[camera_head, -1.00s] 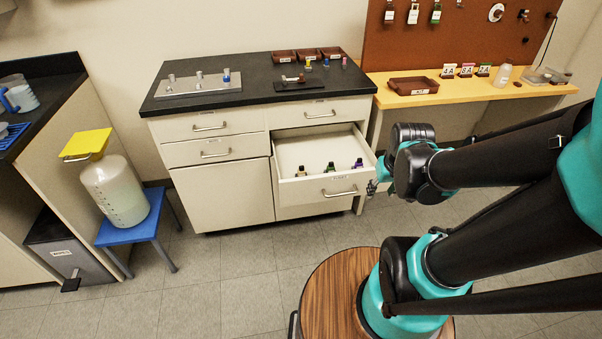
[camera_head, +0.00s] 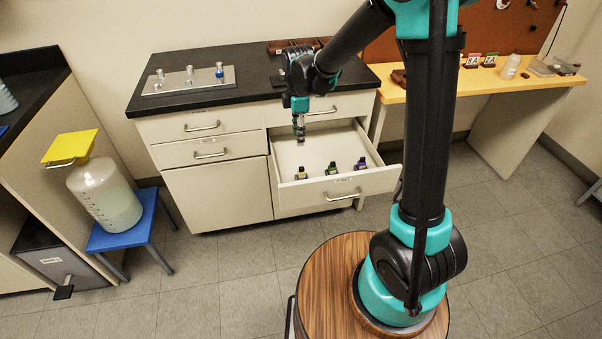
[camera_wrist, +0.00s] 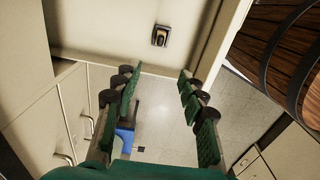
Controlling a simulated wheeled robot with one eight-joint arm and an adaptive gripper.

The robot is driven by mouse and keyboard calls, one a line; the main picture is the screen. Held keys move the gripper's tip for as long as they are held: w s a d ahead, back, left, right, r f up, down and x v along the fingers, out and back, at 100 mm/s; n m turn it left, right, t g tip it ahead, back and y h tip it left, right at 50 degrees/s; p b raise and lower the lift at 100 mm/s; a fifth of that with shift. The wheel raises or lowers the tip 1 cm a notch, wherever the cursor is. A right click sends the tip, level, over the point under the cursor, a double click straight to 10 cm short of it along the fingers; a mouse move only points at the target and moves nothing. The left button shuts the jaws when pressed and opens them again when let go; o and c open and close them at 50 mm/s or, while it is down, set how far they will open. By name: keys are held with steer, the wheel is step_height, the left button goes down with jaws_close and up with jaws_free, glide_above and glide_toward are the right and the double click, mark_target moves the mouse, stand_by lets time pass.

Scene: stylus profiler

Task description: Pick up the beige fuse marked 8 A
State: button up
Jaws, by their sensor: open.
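A fuse with a beige body and dark parts (camera_head: 300,173) stands at the front left inside the open drawer (camera_head: 345,187). In the wrist view a small dark-framed, beige-topped piece (camera_wrist: 160,36), which looks like this fuse, lies beyond the fingertips, near the top middle. Its marking is too small to read. A green fuse (camera_head: 331,168) and a purple fuse (camera_head: 360,163) stand to its right. My gripper (camera_head: 299,134) points down over the drawer's left part, above and behind the beige fuse. It also shows in the wrist view (camera_wrist: 158,80), open, with nothing between its fingers.
The black worktop (camera_head: 175,101) overhangs the back of the drawer and bears a metal plate with posts (camera_head: 188,81). The drawer's walls surround the fuses; its floor behind them is clear. A yellow bench (camera_head: 480,82) is at the right. A jug stands on a blue stool (camera_head: 125,238).

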glide_toward(302, 167)
steer(key=f, duration=0.2)
steer(key=a+f, duration=0.1)
steer(key=f, duration=0.2)
steer(key=shift+s+f, duration=0.15)
steer(key=f, duration=0.2)
steer(key=d+f, duration=0.1)
steer(key=f, duration=0.1)
steer(key=shift+w, duration=0.2)
steer(key=shift+f, duration=0.8)
jaws_close()
